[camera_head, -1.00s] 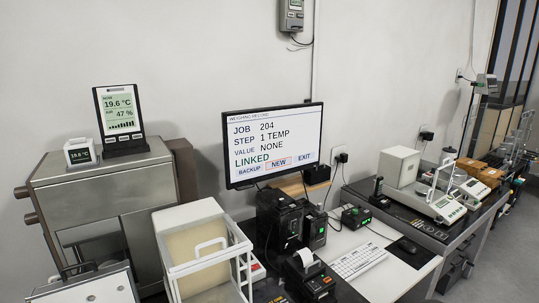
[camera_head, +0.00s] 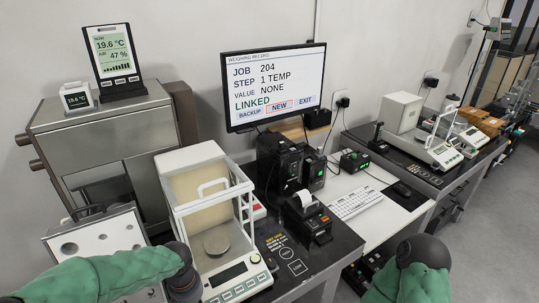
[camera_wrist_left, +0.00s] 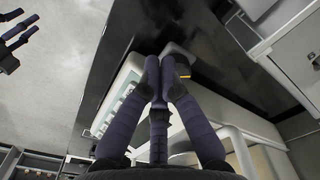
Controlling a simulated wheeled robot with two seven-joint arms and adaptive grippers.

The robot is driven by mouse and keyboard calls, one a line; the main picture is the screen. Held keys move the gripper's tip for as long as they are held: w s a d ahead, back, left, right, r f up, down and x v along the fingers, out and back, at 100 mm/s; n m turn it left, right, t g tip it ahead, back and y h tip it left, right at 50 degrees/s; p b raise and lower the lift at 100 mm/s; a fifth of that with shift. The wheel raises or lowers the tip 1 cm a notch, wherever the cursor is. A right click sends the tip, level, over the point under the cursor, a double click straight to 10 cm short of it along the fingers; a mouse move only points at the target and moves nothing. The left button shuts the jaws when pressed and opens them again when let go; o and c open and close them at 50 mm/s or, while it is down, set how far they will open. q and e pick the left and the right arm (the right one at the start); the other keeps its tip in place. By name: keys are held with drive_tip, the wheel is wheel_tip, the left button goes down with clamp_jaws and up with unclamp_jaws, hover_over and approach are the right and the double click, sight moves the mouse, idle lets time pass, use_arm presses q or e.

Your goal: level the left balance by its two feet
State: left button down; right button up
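The left balance (camera_head: 222,262), white with a clear draft shield and a round pan, stands on the dark bench. Its two feet do not show clearly in either view. My left gripper is by the balance's left front side in the head view (camera_head: 184,275), mostly seen from behind. In the left wrist view its fingers (camera_wrist_left: 160,65) converge, tips close together beside the balance's corner (camera_wrist_left: 128,105). I see no foot between them. My right gripper hangs low right of the bench; its fingers (camera_wrist_left: 15,40) are spread and empty in the left wrist view.
A label printer (camera_head: 308,218) and dark boxes (camera_head: 280,165) stand right of the balance. A monitor (camera_head: 275,85) reads job 204, step 1 temp. Another balance (camera_head: 432,150) stands on the far bench.

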use_arm(q)
drive_tip(key=shift+s+d+f, duration=0.6)
drive_tip(key=shift+s+f, duration=0.05)
drive_tip(key=shift+s, duration=0.1)
drive_tip(key=shift+w+r+p, duration=0.15)
drive_tip(key=shift+r+p, duration=0.1)
drive_tip(key=shift+p, duration=0.1)
wheel_tip(320, 180, up, 6)
drive_tip(key=p, duration=0.4)
drive_tip(key=shift+a, duration=0.2)
drive_tip(key=shift+w, duration=0.1)
